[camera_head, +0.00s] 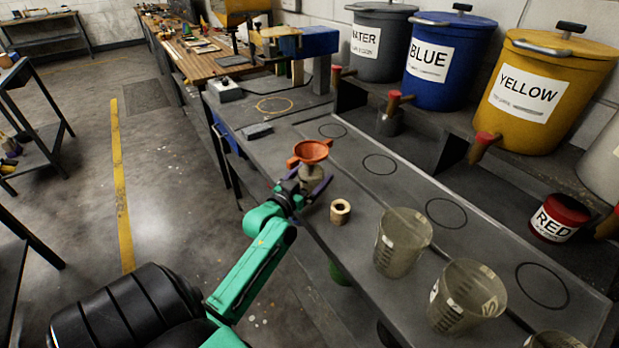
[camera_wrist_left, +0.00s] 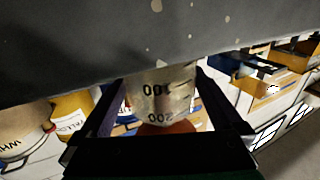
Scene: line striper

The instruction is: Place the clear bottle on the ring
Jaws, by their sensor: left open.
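The clear bottle (camera_head: 312,176) stands on the dark bench near its front edge, with an orange funnel (camera_head: 311,151) on top. In the left wrist view the bottle (camera_wrist_left: 160,92) appears upside down, with its scale marks showing and some orange below it. My left gripper (camera_head: 306,187) is open, with its fingers on either side of the bottle; in the wrist view (camera_wrist_left: 165,100) gaps show beside it. A yellow ring (camera_head: 274,105) is marked on the bench farther back, below the blue machine. Several black rings, including one (camera_head: 380,164), are also marked on the bench. My right gripper is out of view.
A small wooden cylinder (camera_head: 340,211) and measuring cups (camera_head: 403,242) (camera_head: 467,297) stand along the front of the bench. A grey block (camera_head: 257,131) lies toward the yellow ring. Blue (camera_head: 448,62) and yellow (camera_head: 545,92) buckets stand on the shelf behind.

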